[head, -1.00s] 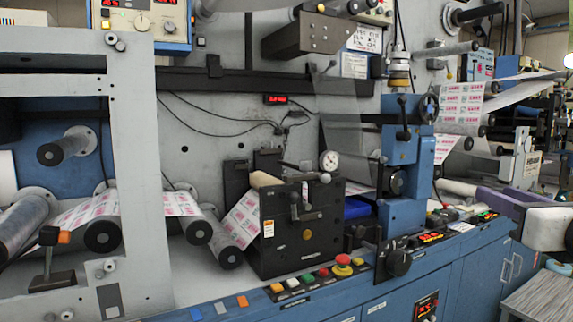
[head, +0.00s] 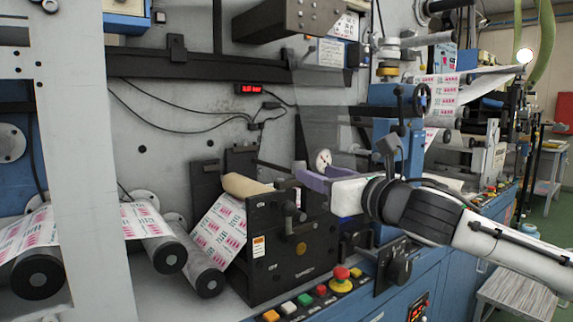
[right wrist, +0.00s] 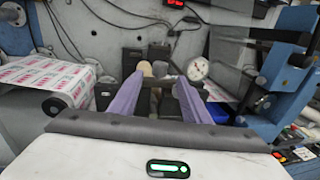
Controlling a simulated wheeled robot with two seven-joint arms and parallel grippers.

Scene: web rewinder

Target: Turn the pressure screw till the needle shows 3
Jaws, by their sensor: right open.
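The black nip block (head: 290,255) stands on the machine bed with a tan roller (head: 245,186) on top. A small white dial gauge (head: 323,159) stands behind my right gripper (head: 303,175); it also shows in the right wrist view (right wrist: 196,68). Its needle is too small to read. In the right wrist view my right gripper (right wrist: 160,84) has its two purple fingers apart, with nothing held. A round grey knob (right wrist: 160,69), perhaps the pressure screw, shows beyond and between the fingertips; contact is not visible. My left gripper is not in view.
Printed web (head: 217,228) runs over rollers left of the block. A button row with a red mushroom button (head: 341,273) lies along the front edge. A blue post (head: 412,150) with a handwheel stands to the right. A clear panel hangs behind the gripper.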

